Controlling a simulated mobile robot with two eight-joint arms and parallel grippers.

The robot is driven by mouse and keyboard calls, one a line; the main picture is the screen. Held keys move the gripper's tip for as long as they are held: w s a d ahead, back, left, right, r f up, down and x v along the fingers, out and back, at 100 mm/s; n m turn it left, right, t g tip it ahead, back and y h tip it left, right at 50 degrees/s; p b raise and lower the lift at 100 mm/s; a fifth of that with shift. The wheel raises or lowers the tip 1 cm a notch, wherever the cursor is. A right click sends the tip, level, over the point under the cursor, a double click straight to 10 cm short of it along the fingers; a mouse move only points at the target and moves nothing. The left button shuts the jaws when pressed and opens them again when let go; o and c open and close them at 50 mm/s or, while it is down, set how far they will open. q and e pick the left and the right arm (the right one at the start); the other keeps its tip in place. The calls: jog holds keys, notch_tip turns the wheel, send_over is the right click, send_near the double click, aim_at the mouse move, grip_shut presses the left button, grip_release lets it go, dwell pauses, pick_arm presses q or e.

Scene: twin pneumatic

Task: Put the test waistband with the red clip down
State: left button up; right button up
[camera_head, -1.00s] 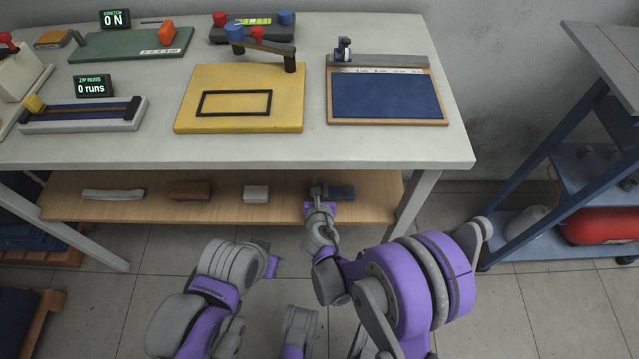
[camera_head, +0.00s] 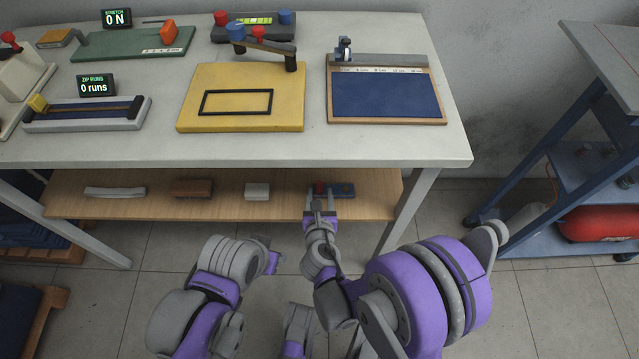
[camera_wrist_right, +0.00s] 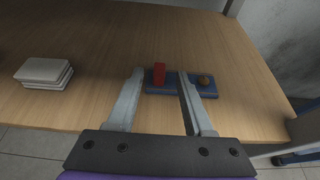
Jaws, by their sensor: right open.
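The dark blue waistband (camera_head: 345,190) lies on the wooden lower shelf under the table. Its upright red clip (camera_head: 320,187) stands on the left part, and a small brown round piece (camera_wrist_right: 205,79) sits on the right part. My right gripper (camera_wrist_right: 160,80) is open, with one finger on each side of the red clip (camera_wrist_right: 159,73); a gap shows beside both fingers. The right finger hides part of the band. In the head view my right gripper (camera_head: 320,198) reaches in at the shelf's front edge. My left gripper (camera_head: 272,262) is low in front of the shelf, its jaws unclear.
On the lower shelf (camera_head: 140,207), a white block (camera_head: 257,191), a brown block (camera_head: 192,188) and a pale strip (camera_head: 115,191) lie left of the waistband. The tabletop (camera_head: 250,150) overhangs the shelf. A blue cart (camera_head: 530,190) stands at the right.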

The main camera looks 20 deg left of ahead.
jog(key=v, duration=0.5)
jog(key=shift+s+r, duration=0.1)
jog(key=shift+s, duration=0.2)
jog(key=shift+d, duration=0.1)
jog(key=d+r+m+g+h, duration=0.2)
jog(key=d+m, duration=0.7)
jog(key=d, duration=0.1)
jog(key=d+r+m+g+h, duration=0.2)
jog(key=d+m+h, duration=0.1)
jog(key=d+m, duration=0.7)
jog(key=s+d+r+m+g, duration=0.1)
jog(key=s+d+m, duration=0.3)
jog(key=s+m, duration=0.4)
jog(key=s+d+r+m+g+y, duration=0.1)
jog(key=s+d+r+m+g, duration=0.1)
jog(key=s+d+m, duration=0.3)
jog(key=s+m+g, duration=0.1)
jog(key=s+m, duration=0.2)
jog(key=m, duration=0.4)
jog(key=shift+g, duration=0.3)
jog(key=shift+s+r, duration=0.1)
jog(key=shift+s, duration=0.05)
